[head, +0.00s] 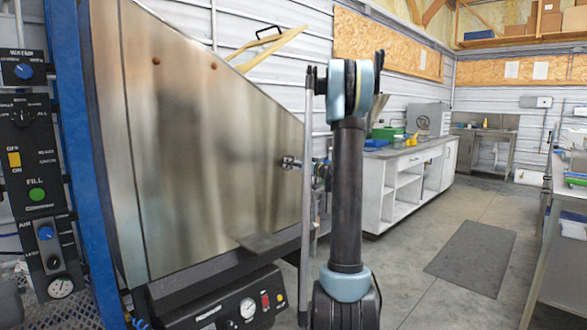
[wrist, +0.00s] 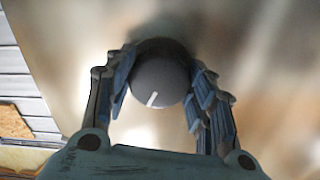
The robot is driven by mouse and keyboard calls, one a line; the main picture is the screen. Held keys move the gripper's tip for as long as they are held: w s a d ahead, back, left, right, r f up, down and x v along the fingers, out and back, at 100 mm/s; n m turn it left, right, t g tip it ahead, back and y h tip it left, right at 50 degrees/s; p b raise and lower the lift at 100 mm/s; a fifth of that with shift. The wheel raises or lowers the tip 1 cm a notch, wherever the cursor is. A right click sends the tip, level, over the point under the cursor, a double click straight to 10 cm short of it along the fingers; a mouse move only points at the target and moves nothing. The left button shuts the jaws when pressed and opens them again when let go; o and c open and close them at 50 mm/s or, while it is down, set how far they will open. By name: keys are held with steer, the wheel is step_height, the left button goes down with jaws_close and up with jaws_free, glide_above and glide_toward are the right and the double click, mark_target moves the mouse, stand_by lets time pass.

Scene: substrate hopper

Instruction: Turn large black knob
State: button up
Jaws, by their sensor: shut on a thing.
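The large knob (wrist: 160,78) is a round, dark grey-black cap with a white pointer line. In the wrist view it sits between my fingers, in front of a blurred metal surface. The pointer line runs toward the lower left of the cap. My gripper (wrist: 162,88) is shut on the knob, with one finger along its left side and the other along its right. In the head view I cannot make out the knob in my grip, and my upright arm covers much of the area around the gripper.
A large brushed-metal hopper (head: 190,140) fills the left of the head view. Control panels with knobs and buttons (head: 37,190) stand at far left. A lower panel with a gauge (head: 248,308) sits below the hopper. A white workbench (head: 405,185) stands behind; the floor at right is open, with a dark mat (head: 472,257).

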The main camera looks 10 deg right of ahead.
steer(key=shift+d+r+m, duration=0.1)
steer(key=shift+m, duration=4.3)
steer(key=shift+d+m, duration=0.1)
steer(key=shift+m, duration=4.3)
steer(key=o, duration=1.1)
steer(key=shift+c, duration=0.2)
steer(key=shift+a, duration=0.1)
